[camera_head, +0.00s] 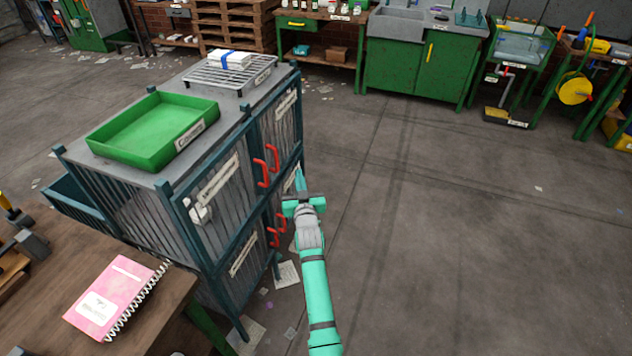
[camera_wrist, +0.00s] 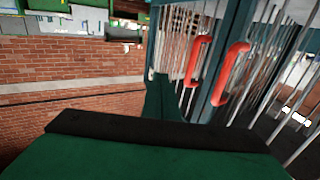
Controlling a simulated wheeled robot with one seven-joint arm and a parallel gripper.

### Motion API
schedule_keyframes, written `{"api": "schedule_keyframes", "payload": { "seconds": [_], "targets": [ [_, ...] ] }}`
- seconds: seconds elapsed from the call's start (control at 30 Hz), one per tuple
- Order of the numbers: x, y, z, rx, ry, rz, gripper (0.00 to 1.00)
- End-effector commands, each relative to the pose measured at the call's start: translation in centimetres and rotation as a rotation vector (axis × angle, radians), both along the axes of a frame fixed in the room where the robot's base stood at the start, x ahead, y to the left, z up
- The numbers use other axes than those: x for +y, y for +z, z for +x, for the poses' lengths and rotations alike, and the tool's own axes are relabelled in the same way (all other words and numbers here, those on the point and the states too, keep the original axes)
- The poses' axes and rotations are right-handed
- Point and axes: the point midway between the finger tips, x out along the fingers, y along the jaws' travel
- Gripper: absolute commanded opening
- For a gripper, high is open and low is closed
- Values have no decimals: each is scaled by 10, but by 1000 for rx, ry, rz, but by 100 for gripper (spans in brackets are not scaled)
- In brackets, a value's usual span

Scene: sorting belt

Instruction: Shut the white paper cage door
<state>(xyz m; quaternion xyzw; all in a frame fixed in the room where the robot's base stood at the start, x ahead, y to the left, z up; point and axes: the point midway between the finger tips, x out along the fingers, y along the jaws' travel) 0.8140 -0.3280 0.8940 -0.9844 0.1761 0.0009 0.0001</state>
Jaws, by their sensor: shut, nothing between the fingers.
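A blue-grey barred cage cabinet (camera_head: 208,240) stands at the left, with upper and lower doors. The upper doors bear pale labels too small to read. A white crumpled piece (camera_head: 200,212) shows at the upper left door (camera_head: 222,198); I cannot tell which cage is the white paper one. Two red handles (camera_head: 267,165) sit side by side on the upper doors; they also show in the wrist view (camera_wrist: 215,75). I see no clear gap between these doors. My teal gripper (camera_head: 300,180) is shut and empty, right of the upper handles; its fingers (camera_wrist: 162,98) point along the door front.
A green tray (camera_head: 155,130) and a wire rack (camera_head: 230,75) stand on the cabinet top. A wooden table (camera_head: 160,310) with a pink notebook (camera_head: 112,290) is at lower left. Open floor (camera_head: 460,220) lies to the right. Green workbenches (camera_head: 410,75) line the back.

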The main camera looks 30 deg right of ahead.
Motion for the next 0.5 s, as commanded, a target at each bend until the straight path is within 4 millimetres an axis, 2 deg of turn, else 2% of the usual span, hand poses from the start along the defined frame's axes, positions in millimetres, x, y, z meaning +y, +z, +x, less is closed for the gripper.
{"api": "schedule_keyframes", "payload": {
  "seconds": [0.37,0.5],
  "targets": [
    [-39,1,-35,-2,-19,-1,0],
    [-42,0,-41,-1,-16,0,0]
  ]
}}
